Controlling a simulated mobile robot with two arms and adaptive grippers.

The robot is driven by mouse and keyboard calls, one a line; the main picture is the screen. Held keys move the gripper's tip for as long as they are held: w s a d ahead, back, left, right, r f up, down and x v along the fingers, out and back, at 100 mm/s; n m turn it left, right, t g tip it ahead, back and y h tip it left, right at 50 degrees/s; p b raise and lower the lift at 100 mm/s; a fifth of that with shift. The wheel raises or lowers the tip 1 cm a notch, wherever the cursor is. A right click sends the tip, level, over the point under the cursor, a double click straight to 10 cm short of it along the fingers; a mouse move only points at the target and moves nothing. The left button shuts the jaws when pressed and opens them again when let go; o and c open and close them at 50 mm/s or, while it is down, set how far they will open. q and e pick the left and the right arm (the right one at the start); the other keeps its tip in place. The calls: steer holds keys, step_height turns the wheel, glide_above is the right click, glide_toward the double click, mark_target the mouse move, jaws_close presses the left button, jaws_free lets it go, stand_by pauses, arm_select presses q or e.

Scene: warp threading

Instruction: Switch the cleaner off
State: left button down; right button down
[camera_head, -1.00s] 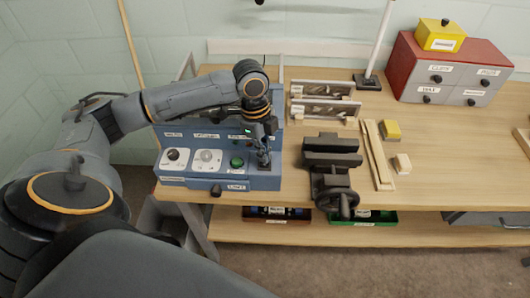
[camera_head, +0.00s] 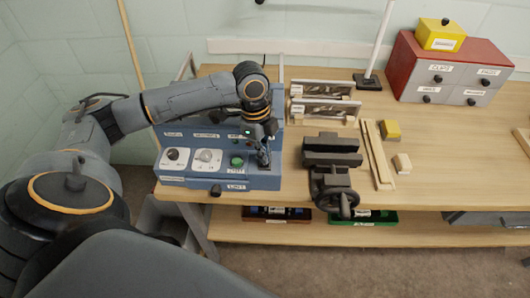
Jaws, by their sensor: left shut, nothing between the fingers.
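The cleaner is a blue box (camera_head: 206,183) at the left end of the bench. Its sloped front has a black knob on a white plate (camera_head: 173,156), a grey dial on a white plate (camera_head: 205,157) and a green round button (camera_head: 237,162). A dark knob (camera_head: 216,190) sits low on its front. My left gripper (camera_head: 265,163) points down at the right side of the panel, just right of the green button. Its fingers are shut with nothing between them. Whether they touch the panel I cannot tell. My left arm hides part of the box's back. My right gripper is out of view.
A dark vise (camera_head: 331,165) stands right of the cleaner. Behind it are two framed racks (camera_head: 322,101). Wooden strips (camera_head: 375,155), a yellow block (camera_head: 391,129) and a pale block (camera_head: 402,163) lie further right. A red-topped drawer cabinet (camera_head: 447,75) stands at the back right.

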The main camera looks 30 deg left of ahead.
arm_select(q)
steer(key=shift+f, duration=0.7)
stand_by(0.3)
step_height(320, 180, up, 7)
steer(key=p, duration=0.8)
steer(key=shift+r, duration=0.1)
stand_by(0.4)
